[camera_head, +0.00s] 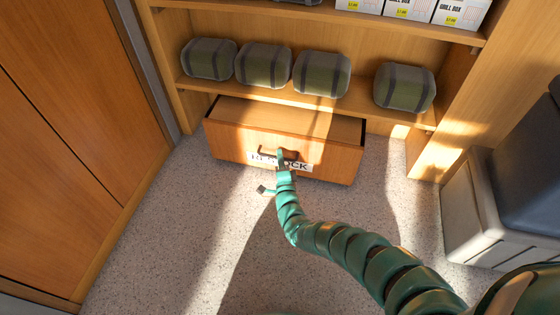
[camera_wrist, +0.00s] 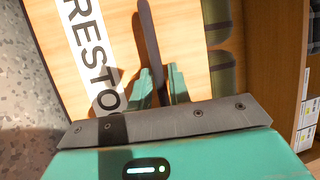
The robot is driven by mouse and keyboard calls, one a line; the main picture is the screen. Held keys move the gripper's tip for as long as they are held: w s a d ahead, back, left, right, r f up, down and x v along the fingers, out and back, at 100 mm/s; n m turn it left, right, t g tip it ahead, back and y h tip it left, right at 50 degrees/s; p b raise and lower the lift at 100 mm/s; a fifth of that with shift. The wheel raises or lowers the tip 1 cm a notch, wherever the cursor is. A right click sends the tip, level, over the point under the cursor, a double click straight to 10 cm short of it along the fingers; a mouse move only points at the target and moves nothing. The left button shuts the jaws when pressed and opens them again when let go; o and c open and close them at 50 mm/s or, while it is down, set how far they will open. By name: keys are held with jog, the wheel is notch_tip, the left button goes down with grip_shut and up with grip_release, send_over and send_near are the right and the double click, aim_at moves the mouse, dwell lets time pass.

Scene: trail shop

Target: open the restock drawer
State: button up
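The restock drawer (camera_head: 230,143) is a wooden drawer low in the shelf unit, with a white label reading RESTOCK (camera_wrist: 88,45) on its front. Its front stands out from under the lower shelf, so the drawer is partly open. Its inside looks empty where it shows. A dark bar handle (camera_wrist: 148,35) runs across the front. My gripper (camera_head: 284,156) is at the handle, and in the wrist view its teal fingers (camera_wrist: 163,82) lie on both sides of the bar, seemingly closed on it. The gripper covers part of the label.
Several green-grey rolled packs (camera_head: 263,65) lie on the lower shelf above the drawer. White boxes (camera_head: 410,8) stand on the shelf above. A grey bin (camera_head: 480,215) stands at the right and a wooden cabinet (camera_head: 60,130) at the left. The speckled floor (camera_head: 170,230) before the drawer is clear except for my arm.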

grip_shut()
